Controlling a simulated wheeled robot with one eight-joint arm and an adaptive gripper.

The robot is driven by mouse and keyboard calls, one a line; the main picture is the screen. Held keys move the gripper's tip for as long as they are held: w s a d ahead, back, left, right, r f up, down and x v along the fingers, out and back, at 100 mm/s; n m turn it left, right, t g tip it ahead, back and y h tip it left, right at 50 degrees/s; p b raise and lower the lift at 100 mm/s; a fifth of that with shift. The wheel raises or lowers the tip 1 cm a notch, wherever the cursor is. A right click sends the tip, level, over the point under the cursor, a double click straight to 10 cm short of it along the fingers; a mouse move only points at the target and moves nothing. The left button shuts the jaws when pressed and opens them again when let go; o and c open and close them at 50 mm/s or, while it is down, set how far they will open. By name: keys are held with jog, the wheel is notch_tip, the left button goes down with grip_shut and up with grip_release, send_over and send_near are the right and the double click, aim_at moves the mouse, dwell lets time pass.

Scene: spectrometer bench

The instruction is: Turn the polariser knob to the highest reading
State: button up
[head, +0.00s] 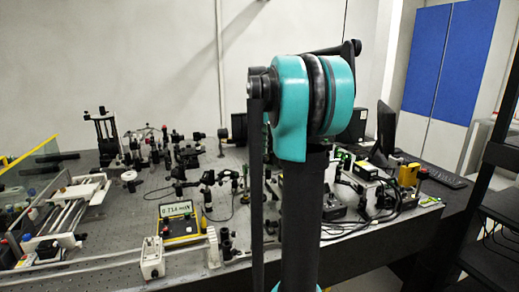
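A yellow-edged black meter (182,238) stands on the left part of the optical bench. Its lit display (176,210) shows a number in mW that looks like 0.754, but the digits are small. Several dark optical mounts (207,178) stand behind and beside it. I cannot tell which part is the polariser knob; it may be among these mounts or hidden behind my arm. My teal and dark arm fills the middle of the head view. My gripper is not visible.
The dark bench top (110,232) has a bare patch left of the meter. A white box (151,256) stands in front of it. A white-railed frame (70,208) is at the left. Cabled instruments (378,188) and a monitor (386,128) are at the right.

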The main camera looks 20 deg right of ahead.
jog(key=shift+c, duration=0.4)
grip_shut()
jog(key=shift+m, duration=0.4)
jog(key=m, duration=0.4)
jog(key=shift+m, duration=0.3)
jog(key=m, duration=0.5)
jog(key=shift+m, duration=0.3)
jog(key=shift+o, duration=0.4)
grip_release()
